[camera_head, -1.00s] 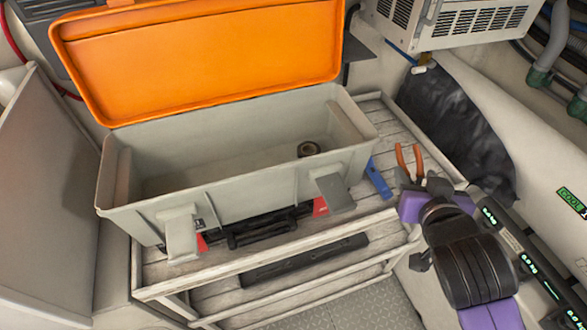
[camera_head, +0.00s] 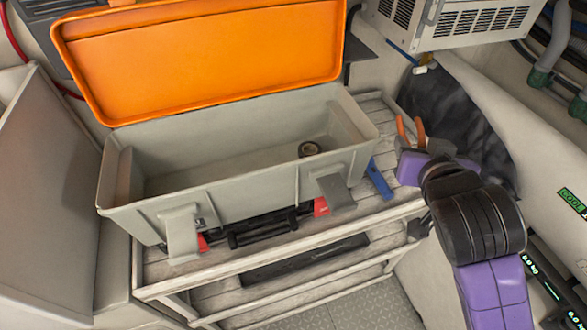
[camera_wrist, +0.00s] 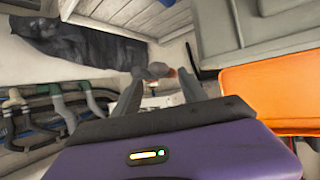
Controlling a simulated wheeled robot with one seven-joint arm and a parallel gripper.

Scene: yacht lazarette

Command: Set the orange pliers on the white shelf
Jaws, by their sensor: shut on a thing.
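The pliers have orange handles (camera_head: 411,130) that stick up above my gripper (camera_head: 418,154) in the head view, at the right end of the white plank shelf (camera_head: 376,212). My gripper is shut on the pliers and hides most of their metal part. In the wrist view, a small grey and orange bit of the pliers (camera_wrist: 168,72) shows just beyond my fingertips (camera_wrist: 160,86). I cannot tell how high the pliers are above the shelf.
A grey toolbox (camera_head: 255,205) with its orange lid (camera_head: 200,60) open fills most of the shelf top. A blue object (camera_head: 379,180) lies right of the box. A dark cloth-like sheet (camera_head: 455,125) hangs behind my gripper.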

